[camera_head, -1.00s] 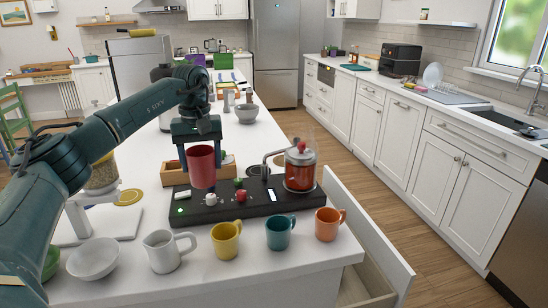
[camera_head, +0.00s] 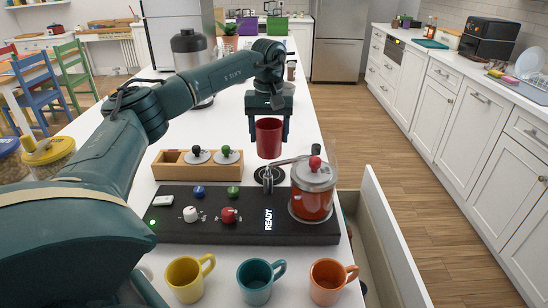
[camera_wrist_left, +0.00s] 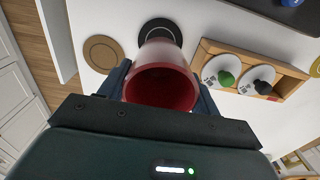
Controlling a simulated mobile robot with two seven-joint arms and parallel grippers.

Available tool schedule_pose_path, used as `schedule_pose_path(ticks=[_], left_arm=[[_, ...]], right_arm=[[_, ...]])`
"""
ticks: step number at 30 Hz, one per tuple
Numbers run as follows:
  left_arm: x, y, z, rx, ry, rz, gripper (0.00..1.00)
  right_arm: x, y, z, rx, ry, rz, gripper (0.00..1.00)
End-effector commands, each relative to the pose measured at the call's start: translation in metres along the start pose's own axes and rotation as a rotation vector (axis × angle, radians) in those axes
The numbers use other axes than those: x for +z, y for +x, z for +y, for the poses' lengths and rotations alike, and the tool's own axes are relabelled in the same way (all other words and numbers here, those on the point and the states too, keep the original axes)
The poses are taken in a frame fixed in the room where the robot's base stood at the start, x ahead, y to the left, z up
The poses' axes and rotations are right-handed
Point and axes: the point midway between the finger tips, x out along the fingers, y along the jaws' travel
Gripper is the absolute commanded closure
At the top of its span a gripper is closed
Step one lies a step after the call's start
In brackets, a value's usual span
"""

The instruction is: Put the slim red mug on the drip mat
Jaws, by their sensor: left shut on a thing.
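The slim red mug (camera_head: 268,138) is held upright in my left gripper (camera_head: 269,122), whose fingers are shut on its sides. In the left wrist view the mug (camera_wrist_left: 160,88) shows its open mouth between the fingers (camera_wrist_left: 160,85). A round black mat (camera_head: 268,175), likely the drip mat, lies on the white counter behind the black machine base. In the wrist view this mat (camera_wrist_left: 160,27) is bare and partly hidden by the mug. The mug appears raised above the counter; its exact height over the mat is unclear. My right gripper is not in view.
A glass jar with red contents (camera_head: 313,190) stands on the black base (camera_head: 180,228), close to the mat. A wooden box (camera_head: 172,170) is left of it. A tan disc (camera_wrist_left: 101,54) lies near the mat. Yellow, teal and orange mugs stand in front.

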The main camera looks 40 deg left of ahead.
Motion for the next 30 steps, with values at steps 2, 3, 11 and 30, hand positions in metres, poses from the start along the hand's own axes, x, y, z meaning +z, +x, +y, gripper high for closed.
schedule_pose_path(ticks=[2,3,11,30], left_arm=[[0.0,0.013,-0.001,-0.001,0.0,-0.001,0.67],[0.0,0.018,-0.001,0.0,-0.001,0.0,0.67],[0.0,0.041,-0.001,0.0,-0.001,0.0,0.67],[0.0,0.067,0.0,0.001,-0.001,0.001,0.27]], right_arm=[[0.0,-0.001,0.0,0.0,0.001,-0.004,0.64],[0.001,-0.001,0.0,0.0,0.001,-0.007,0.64],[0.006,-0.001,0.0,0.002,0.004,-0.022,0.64],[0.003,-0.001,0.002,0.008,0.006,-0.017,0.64]])
